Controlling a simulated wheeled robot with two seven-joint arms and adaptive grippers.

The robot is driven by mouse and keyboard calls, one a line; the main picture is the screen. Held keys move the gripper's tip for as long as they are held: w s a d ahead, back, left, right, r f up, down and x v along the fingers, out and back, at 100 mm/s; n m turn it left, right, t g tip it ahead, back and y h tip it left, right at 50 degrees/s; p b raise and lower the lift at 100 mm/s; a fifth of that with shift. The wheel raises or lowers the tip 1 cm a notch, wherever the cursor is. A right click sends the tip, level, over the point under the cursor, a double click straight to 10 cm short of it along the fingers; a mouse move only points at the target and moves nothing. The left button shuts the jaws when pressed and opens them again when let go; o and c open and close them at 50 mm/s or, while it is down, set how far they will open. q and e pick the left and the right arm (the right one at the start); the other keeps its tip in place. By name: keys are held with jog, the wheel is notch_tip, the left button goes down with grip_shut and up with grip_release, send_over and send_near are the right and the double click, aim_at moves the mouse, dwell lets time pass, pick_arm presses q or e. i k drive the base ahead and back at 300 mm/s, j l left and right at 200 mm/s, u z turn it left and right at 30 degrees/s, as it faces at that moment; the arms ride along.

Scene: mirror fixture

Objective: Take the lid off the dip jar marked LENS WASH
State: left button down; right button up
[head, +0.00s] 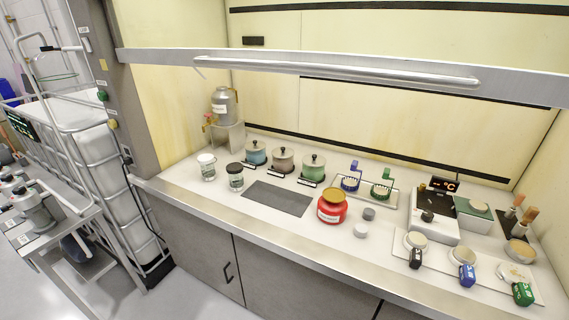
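Neither of my grippers is in view.
A dark mat (279,198) lies in front of the jars. A white-lidded jar (207,167), a black-lidded jar (235,177) and a red pot (332,206) stand near it. A metal bar (340,72) crosses above the counter. A hotplate-like device (433,226) stands right.

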aim_at(282, 152)
jog(key=i+j+u, duration=0.1)
jog(key=i+j, duration=0.35)
jog(key=i+j+u, duration=0.1)
jog(key=i+j, duration=0.3)
jog(key=i, duration=0.25)
jog(key=i+j+u, duration=0.15)
jog(key=i+j, duration=0.25)
jog(key=i, duration=0.2)
